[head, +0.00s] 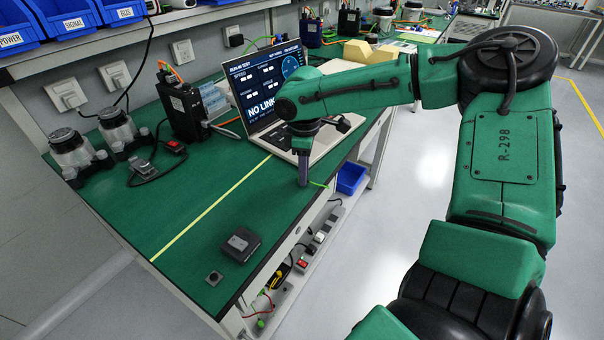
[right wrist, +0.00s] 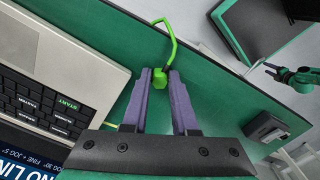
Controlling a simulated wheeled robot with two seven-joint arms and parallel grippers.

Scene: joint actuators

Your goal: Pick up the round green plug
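A small green plug (right wrist: 160,77) with a bright green cable lies near the table's edge in the right wrist view. The plug's round shape is not clear. A small green arm end (right wrist: 272,70), probably my left gripper, shows far off in the right wrist view.
An open laptop (head: 262,88) stands right behind my right gripper. The green table middle (head: 190,210) is clear.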

